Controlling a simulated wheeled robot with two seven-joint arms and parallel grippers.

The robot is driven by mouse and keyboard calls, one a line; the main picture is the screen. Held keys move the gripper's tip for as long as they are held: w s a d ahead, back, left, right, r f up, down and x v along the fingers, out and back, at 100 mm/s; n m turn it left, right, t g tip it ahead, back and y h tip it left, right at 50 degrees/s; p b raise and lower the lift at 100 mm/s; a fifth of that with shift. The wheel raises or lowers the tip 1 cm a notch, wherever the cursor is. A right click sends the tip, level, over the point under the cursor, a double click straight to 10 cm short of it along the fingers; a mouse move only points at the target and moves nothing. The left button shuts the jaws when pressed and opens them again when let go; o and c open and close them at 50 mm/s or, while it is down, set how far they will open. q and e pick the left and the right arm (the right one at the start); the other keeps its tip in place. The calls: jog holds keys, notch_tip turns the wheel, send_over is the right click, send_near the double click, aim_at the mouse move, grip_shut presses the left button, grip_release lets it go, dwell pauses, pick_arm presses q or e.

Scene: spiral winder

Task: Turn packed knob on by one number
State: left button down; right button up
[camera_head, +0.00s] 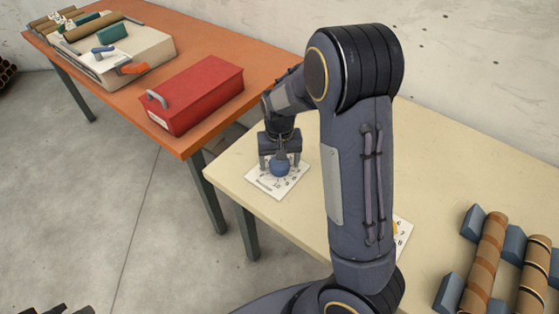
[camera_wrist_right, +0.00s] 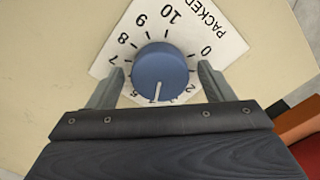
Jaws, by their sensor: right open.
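The packed knob (camera_head: 280,168) is a blue round knob on a white numbered card (camera_head: 264,190) labelled "PACKED", near the left end of the pale table. In the right wrist view, the knob (camera_wrist_right: 160,68) has a white pointer line aimed at the bottom of the picture. The figure there is hard to read; 10, 9, 8, 7 and 0 show around the far side. My right gripper (camera_head: 280,158) is lowered over the knob and open. Its fingers stand on either side of the knob, with a small gap visible in the wrist view (camera_wrist_right: 160,80).
A second numbered card (camera_head: 402,232) is mostly hidden behind my right arm. Striped rolls (camera_head: 484,262) lie on blue-grey supports at the right. A red toolbox (camera_head: 196,94) stands on the orange table. Dark slivers at the bottom left edge are too cut off to identify.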

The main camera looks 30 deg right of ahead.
jog(key=shift+c, duration=0.3)
jog(key=c, duration=0.9)
jog(key=shift+r+m+p, duration=0.15)
jog(key=shift+m+p, duration=0.7)
jog(key=shift+m, duration=0.45)
jog(key=shift+m+p, duration=0.75)
jog(key=shift+m, duration=0.85)
jog(key=o, duration=1)
jog(key=shift+c, duration=0.2)
